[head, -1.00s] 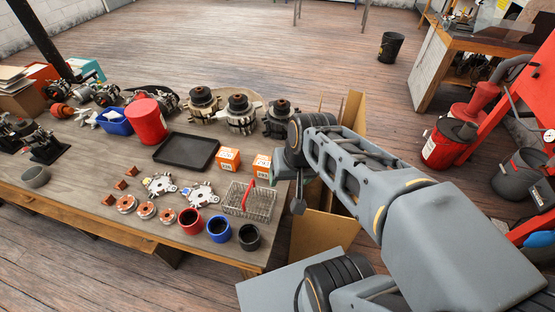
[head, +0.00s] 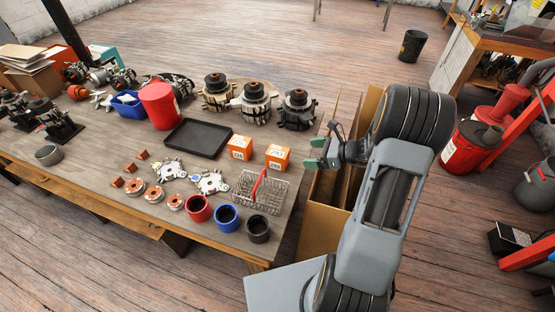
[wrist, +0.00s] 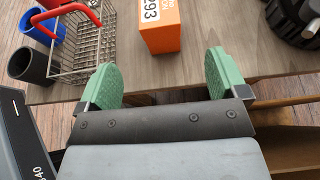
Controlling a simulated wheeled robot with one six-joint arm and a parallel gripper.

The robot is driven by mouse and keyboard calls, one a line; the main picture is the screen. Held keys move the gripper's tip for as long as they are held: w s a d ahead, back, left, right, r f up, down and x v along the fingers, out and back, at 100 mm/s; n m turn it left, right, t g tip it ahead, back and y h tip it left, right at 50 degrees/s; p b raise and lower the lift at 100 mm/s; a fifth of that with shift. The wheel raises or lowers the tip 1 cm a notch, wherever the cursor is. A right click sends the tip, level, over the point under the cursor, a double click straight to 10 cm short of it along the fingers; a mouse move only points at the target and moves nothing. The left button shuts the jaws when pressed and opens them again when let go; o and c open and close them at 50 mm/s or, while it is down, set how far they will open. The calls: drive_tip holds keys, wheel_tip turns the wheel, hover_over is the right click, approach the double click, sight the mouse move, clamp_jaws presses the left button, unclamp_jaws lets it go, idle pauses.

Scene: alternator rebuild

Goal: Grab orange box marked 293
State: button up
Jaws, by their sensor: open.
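The orange box marked 293 (wrist: 160,27) shows at the top of the wrist view, its white label facing up. It appears to be the right one of two orange boxes (head: 278,157) near the table's right edge in the head view. My gripper (head: 318,153) is just right of that box, at the table edge. In the wrist view my gripper (wrist: 163,78) has its green fingers spread wide and nothing between them. The box lies ahead of the gap, apart from both fingers.
A second orange box (head: 240,147) stands left of it. A wire basket with a red handle (head: 261,192) is in front. Alternator parts (head: 297,109) stand behind, and a black tray (head: 198,138) lies to the left. Open cardboard boxes (head: 322,225) stand on the floor beside the table.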

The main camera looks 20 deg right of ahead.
sight(279, 154)
drive_tip(key=x, duration=0.8)
drive_tip(key=shift+w+d+f, duration=0.1)
drive_tip(key=shift+p+x, duration=0.75)
drive_tip(key=shift+x, duration=1.9)
drive_tip(key=shift+c, duration=0.2)
drive_tip(key=c, duration=1)
drive_tip(key=shift+c, duration=0.2)
drive_tip(key=shift+r, duration=0.2)
